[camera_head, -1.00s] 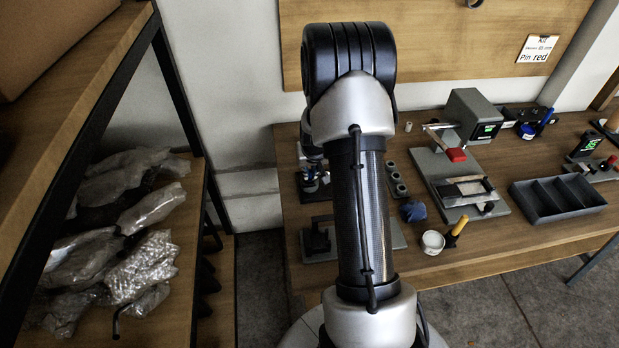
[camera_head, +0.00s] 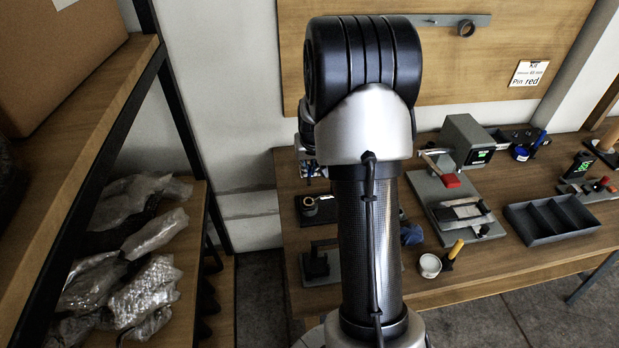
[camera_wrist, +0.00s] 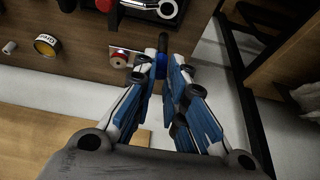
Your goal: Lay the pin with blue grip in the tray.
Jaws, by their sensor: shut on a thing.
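My gripper (camera_wrist: 161,72) shows in the wrist view with its blue-sided fingers closed around a small dark-blue piece (camera_wrist: 161,58), seemingly the grip of the pin. In the head view my own arm hides the gripper. The tray (camera_head: 535,233) is dark grey with three compartments and sits near the front right of the workbench. Its compartments look empty. The gripper's distance from the tray cannot be told.
On the bench (camera_head: 490,268) stand a white cup (camera_head: 430,265), a yellow-handled piece (camera_head: 455,250), a grey fixture with a red block (camera_head: 451,180) and a blue-handled item (camera_head: 540,138). A shelf with wrapped bags (camera_head: 150,240) stands left.

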